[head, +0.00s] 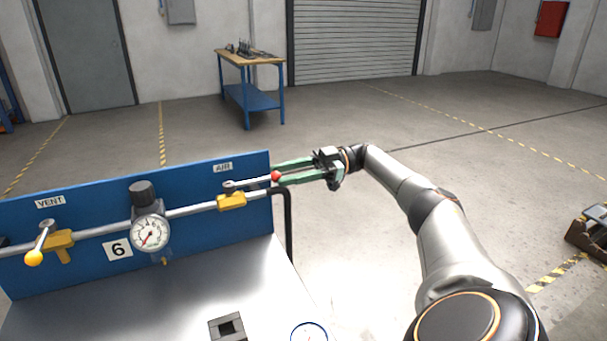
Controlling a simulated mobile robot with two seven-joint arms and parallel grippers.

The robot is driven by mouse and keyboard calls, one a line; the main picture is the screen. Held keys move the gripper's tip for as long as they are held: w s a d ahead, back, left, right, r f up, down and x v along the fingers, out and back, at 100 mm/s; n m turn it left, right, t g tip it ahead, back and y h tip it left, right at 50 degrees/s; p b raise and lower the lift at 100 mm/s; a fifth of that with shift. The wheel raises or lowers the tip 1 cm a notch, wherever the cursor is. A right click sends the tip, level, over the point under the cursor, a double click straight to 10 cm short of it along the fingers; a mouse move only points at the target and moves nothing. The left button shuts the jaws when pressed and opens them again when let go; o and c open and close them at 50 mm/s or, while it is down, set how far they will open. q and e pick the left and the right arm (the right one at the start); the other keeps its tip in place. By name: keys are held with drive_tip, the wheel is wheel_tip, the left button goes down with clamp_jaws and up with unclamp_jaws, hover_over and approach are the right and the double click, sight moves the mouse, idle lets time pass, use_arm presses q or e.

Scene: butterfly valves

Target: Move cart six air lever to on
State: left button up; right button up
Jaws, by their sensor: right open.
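Cart six is the blue panel with the "6" label (118,250) and a metal top. The air lever (252,182) is a silver handle with a red ball knob (276,176), on a yellow valve body (232,201) below the "AIR" label (223,167). The handle points right, roughly along the pipe. My right gripper (279,172) comes from the right with its green fingers open. Its fingertips are at the red knob, one on the upper side and one on the lower side; whether they touch is unclear. My left gripper is not in view.
The vent lever has a yellow ball knob (34,258) at the far left. A pressure gauge (150,232) sits between the valves. A black bent tube (289,225) stands at the cart's right edge. A blue workbench (248,82) is far back. The floor at right is mostly clear.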

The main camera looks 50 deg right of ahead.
use_arm(q)
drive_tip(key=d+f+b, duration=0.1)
drive_tip(key=b, duration=0.1)
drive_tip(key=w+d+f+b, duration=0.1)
drive_tip(key=b, duration=0.1)
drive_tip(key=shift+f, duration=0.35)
use_arm(e)
drive_tip(key=v, duration=0.4)
drive_tip(key=shift+s+d, duration=0.15)
drive_tip(key=shift+d, duration=0.1)
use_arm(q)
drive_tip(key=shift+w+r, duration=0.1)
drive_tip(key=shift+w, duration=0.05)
use_arm(e)
drive_tip(key=shift+d, duration=0.1)
